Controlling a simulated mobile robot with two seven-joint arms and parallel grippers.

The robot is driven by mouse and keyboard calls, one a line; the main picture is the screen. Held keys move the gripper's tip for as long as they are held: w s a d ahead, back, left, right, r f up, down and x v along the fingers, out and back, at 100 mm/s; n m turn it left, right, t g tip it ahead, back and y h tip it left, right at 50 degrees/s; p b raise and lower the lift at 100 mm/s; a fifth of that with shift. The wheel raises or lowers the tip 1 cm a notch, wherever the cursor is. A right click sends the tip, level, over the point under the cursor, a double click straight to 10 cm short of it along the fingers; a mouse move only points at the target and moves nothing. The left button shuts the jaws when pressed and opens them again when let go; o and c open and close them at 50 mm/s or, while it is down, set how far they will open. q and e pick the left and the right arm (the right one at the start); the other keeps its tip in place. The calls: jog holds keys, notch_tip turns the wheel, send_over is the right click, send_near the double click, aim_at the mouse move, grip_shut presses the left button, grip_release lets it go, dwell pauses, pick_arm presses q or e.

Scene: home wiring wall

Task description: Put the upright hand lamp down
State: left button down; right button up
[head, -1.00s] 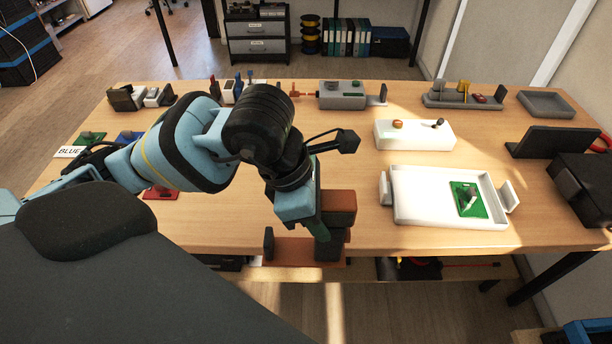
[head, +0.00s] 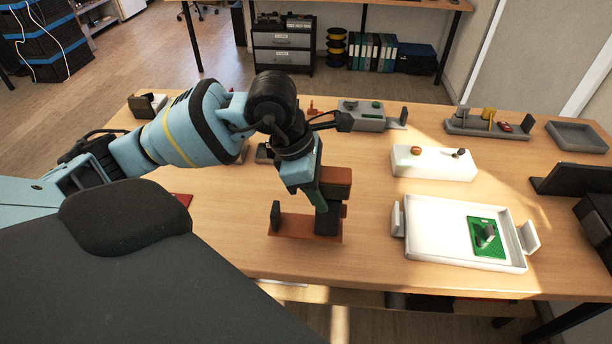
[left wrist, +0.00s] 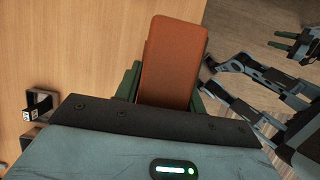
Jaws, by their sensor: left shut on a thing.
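The hand lamp has an orange-brown head (head: 336,181), a dark body and a flat brown base (head: 300,228) with a small black upright at its left end. It stands upright over the front middle of the bench. I cannot tell whether its base touches the wood. My left gripper (head: 318,196) is shut on the lamp from above, its green fingers on the upper part. In the left wrist view the orange-brown head (left wrist: 174,60) sits between the green fingers.
A white tray (head: 412,252) with a green board (head: 488,237) stands right of the lamp. A white box (head: 434,164) lies behind it. Grey fixtures (head: 372,118) line the back of the bench. Bare wood lies between the lamp and the tray.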

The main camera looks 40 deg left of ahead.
pick_arm(q)
jog(key=w+a+f, duration=0.3)
jog(key=a+f, duration=0.1)
jog(key=a, duration=0.1)
jog(key=shift+w+a+p, duration=0.3)
jog(key=shift+w+p, duration=0.05)
jog(key=shift+p, duration=0.05)
jog(key=shift+f, duration=0.15)
jog(key=c, duration=0.9)
grip_release()
jog(key=shift+o, duration=0.2)
jog(key=v, duration=1.2)
jog(key=shift+d, duration=0.1)
